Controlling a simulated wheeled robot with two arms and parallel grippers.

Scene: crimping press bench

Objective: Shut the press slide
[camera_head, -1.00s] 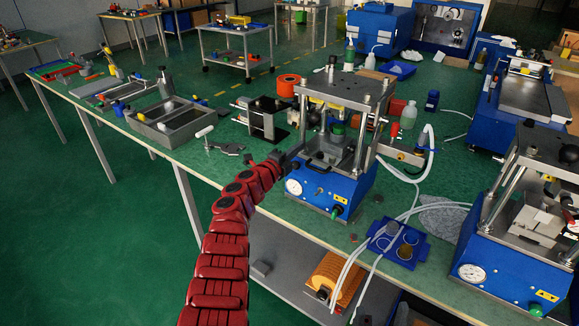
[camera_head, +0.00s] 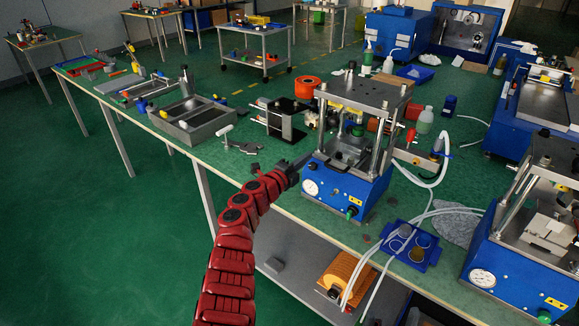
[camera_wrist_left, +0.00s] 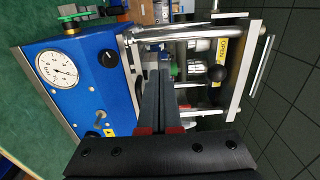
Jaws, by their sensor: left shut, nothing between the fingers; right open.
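The press (camera_head: 345,185) has a blue base with a gauge, metal posts and a flat top plate. It stands near the table's front edge. Its slide (camera_head: 349,154) is a metal plate low between the posts; I cannot tell how far out it is. My left gripper (camera_head: 303,163) is at the press's left front side, beside the slide's height. In the left wrist view, the shut, empty fingers (camera_wrist_left: 165,98) point toward the press opening and hide part of it. The gauge (camera_wrist_left: 56,68) and a black ball knob (camera_wrist_left: 216,73) flank them. My right gripper is not in view.
A second press (camera_head: 520,240) stands at the right. A blue tray (camera_head: 409,246) and white hoses lie between them.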

